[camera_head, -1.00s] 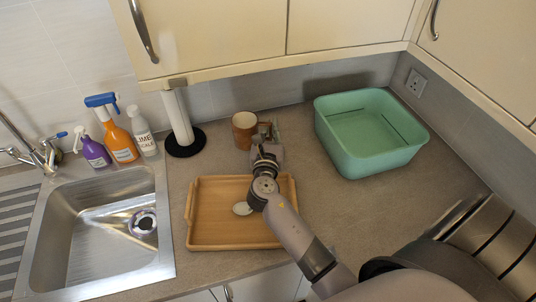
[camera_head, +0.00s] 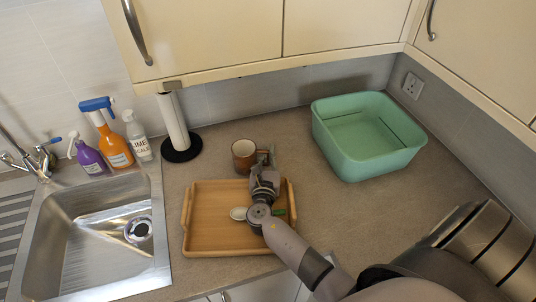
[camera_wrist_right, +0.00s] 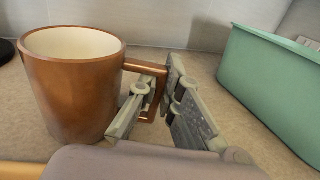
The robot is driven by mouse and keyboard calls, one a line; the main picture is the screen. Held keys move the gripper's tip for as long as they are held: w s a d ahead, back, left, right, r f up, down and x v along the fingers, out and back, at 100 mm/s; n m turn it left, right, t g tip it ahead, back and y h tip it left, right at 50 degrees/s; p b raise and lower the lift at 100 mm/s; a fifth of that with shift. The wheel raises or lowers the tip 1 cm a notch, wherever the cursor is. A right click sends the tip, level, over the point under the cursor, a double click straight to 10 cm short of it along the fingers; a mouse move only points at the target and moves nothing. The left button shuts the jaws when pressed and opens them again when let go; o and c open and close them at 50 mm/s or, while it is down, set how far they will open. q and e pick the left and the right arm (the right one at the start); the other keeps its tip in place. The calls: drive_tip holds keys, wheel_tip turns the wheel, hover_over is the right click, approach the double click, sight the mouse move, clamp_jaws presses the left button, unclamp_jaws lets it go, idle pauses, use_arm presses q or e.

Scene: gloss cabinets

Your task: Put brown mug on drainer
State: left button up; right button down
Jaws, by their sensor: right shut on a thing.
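The brown mug (camera_head: 243,162), with a cream inside, stands or hangs just behind the wooden tray in the head view; I cannot tell if its base touches the counter. In the right wrist view the mug (camera_wrist_right: 78,95) fills the left side, opening up, handle to the right. My right gripper (camera_head: 266,160) is at its handle; in the wrist view its fingers (camera_wrist_right: 157,100) are shut on the handle, one on each side. The ribbed metal drainer (camera_head: 14,245) lies left of the sink at the picture's edge. My left gripper is not in view.
The wooden tray (camera_head: 198,243) holds a pale oval thing (camera_head: 238,213) and something green. The sink (camera_head: 100,277) lies left of it. Several spray bottles (camera_head: 114,150) and a roll holder (camera_head: 172,120) stand behind. A green tub (camera_head: 365,160) stands right. Cabinets (camera_head: 350,25) overhang the back.

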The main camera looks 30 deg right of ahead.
drive_tip(key=c, duration=1.8)
unclamp_jaws()
drive_tip(key=shift+f, duration=0.1)
drive_tip(key=shift+r, duration=0.2)
drive_tip(key=p+v, duration=0.2)
drive_tip(key=v, duration=1)
drive_tip(key=shift+a, duration=0.1)
drive_tip(key=shift+o, duration=0.5)
